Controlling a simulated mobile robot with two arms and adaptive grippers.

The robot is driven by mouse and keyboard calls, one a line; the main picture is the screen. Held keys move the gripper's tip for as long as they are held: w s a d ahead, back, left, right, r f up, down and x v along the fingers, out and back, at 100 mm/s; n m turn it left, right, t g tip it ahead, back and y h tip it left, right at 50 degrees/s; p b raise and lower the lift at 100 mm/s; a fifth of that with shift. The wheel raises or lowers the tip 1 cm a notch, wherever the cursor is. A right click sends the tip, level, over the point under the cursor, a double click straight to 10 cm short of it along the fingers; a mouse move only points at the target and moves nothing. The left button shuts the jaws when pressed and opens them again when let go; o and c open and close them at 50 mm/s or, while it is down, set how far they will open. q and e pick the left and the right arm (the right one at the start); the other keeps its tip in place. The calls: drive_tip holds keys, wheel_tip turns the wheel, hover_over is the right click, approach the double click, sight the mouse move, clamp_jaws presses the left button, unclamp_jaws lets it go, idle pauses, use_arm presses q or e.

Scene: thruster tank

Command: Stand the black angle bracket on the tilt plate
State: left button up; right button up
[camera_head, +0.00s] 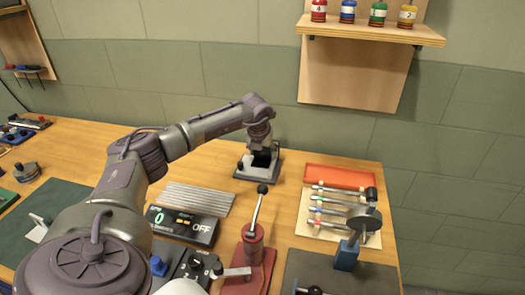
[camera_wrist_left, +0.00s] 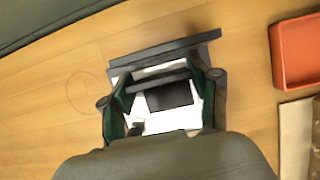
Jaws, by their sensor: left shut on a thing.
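My left gripper (camera_head: 261,150) points down over the tilt plate (camera_head: 246,170), a pale plate on a dark base at the back middle of the table. In the left wrist view my left gripper (camera_wrist_left: 160,88) is shut on the black angle bracket (camera_wrist_left: 158,82), with its green-lined fingers at either side. The bracket shows as a dark bar and a black face over the white plate (camera_wrist_left: 156,121). The bracket (camera_head: 262,159) looks dark under the gripper in the head view. Whether its foot touches the plate I cannot tell. My right gripper is not in view.
An orange tray (camera_head: 339,176) and a rack of several coloured-banded tools (camera_head: 340,212) stand to the right. Grey metal strips (camera_head: 197,197), a digital readout (camera_head: 183,225) and a red lever press (camera_head: 253,250) lie nearer. Bare wood surrounds the tilt plate's left side.

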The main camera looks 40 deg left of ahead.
sight(259, 169)
use_arm(q)
drive_tip(key=o, duration=1.3)
drive_tip(key=shift+f, duration=0.1)
drive_tip(key=shift+r, duration=0.3)
drive_tip(key=b+v, duration=0.1)
drive_tip(key=v, duration=1)
drive_tip(key=shift+s+r+b, duration=0.15)
drive_tip(key=shift+r+b, duration=0.15)
drive_tip(key=shift+r, duration=0.05)
